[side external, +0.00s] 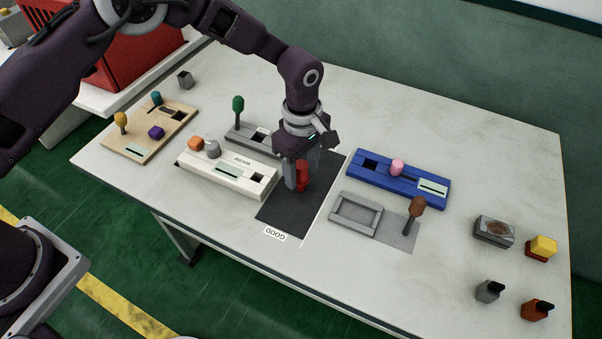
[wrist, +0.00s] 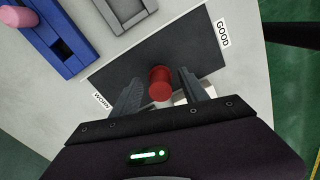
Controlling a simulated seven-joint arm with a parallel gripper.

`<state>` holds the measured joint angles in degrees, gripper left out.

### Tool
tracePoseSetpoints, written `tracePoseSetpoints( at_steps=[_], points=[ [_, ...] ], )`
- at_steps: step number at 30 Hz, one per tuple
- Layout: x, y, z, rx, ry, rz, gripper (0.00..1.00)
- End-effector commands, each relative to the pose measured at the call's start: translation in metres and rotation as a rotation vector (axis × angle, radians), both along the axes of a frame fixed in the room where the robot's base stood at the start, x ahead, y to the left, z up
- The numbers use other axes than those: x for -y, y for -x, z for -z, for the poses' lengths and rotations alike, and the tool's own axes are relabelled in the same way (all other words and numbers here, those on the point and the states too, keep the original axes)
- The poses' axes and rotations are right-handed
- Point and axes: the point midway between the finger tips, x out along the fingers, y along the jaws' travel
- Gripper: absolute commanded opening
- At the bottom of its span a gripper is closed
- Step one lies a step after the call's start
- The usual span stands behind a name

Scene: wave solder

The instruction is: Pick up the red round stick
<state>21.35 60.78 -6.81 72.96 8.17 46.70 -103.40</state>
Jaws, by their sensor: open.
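The red round stick (side external: 303,176) stands upright on the dark grey mat (side external: 285,212), near its middle. In the wrist view the red stick (wrist: 160,82) shows from above, with its round top facing the camera. My gripper (side external: 297,182) points down at the mat with its fingers low beside the stick. In the wrist view my gripper (wrist: 160,92) is open, one finger on each side of the stick, with gaps visible. The stick's lower part is partly hidden by a finger in the side view.
A white block board (side external: 228,174) lies close left of the mat, and a blue board (side external: 398,180) with a pink peg (side external: 397,167) lies right. A grey tray (side external: 355,215) and brown-topped peg (side external: 414,213) stand nearby. A green-topped peg (side external: 238,108) rises behind.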

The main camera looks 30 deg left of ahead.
Motion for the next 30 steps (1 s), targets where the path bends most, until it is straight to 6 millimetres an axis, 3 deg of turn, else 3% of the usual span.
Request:
tracePoseSetpoints(
  at_steps=[2, 10, 22, 30],
  points=[
    [0.000, 0.000, 0.000, 0.000, 0.000, 0.000, 0.52],
    [0.000, 0.000, -0.001, 0.000, 0.000, 0.000, 0.01],
    [0.000, 0.000, -0.004, 0.001, 0.000, 0.001, 0.00],
    [0.000, -0.001, -0.067, 0.005, 0.000, 0.001, 0.00]
  ],
)
